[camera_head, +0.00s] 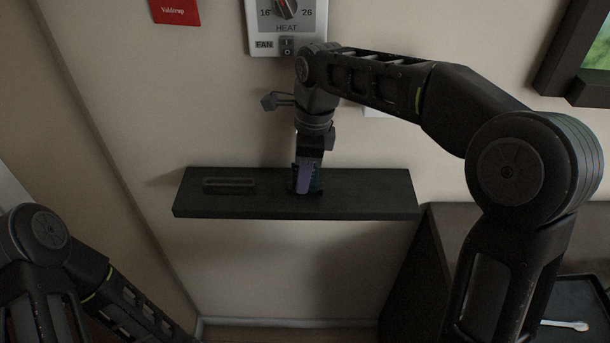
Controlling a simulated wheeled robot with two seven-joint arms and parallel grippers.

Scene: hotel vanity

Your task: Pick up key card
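My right gripper (308,172) points down from above, right at the card. Its fingers are dark and small here, and I cannot tell whether they press on the card or only stand around it. The card's lower edge is at the shelf top, and part of the card is hidden by the gripper. My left arm shows at the lower left, but its gripper is out of view.
A small dark slotted block (228,185) lies on the shelf's left part. A heat control panel (287,26) and a red card (176,11) are on the wall above. At the lower right, a dark tray (585,300) holds a pale utensil (565,325).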

